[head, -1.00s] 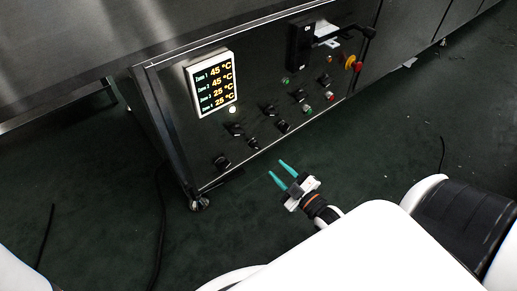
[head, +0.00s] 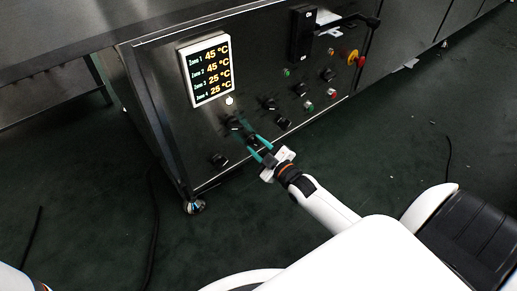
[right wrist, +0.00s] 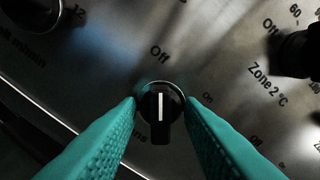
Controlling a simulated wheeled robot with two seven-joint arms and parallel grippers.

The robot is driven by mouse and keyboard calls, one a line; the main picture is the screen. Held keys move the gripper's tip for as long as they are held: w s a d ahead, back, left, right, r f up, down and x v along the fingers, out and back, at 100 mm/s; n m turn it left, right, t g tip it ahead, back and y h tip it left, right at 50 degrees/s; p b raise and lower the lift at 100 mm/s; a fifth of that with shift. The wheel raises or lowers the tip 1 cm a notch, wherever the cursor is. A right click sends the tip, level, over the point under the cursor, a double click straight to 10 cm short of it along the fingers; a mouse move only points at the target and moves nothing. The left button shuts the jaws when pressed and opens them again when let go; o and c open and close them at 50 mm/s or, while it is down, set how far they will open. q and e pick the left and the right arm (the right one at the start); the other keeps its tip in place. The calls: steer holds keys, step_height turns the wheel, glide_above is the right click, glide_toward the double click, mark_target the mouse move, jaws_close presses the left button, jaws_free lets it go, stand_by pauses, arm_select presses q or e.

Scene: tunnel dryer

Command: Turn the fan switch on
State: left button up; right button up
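A small black rotary switch (right wrist: 160,112) with a white pointer line sits in the middle of the right wrist view. The line points up toward the printed word "Off"; "On" is printed to its right. I take it as the fan switch, though its name label is not readable. My right gripper (right wrist: 161,103) has teal fingers, open, one on each side of the knob with narrow gaps; contact is not clear. In the head view my right gripper (head: 256,143) is at the panel's lower knobs and partly hides the switch. My left gripper is not in view.
In the right wrist view, a Zone 2 knob (right wrist: 300,52) is at right and another knob (right wrist: 32,12) at upper left.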

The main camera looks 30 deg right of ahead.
steer(key=c, duration=0.6)
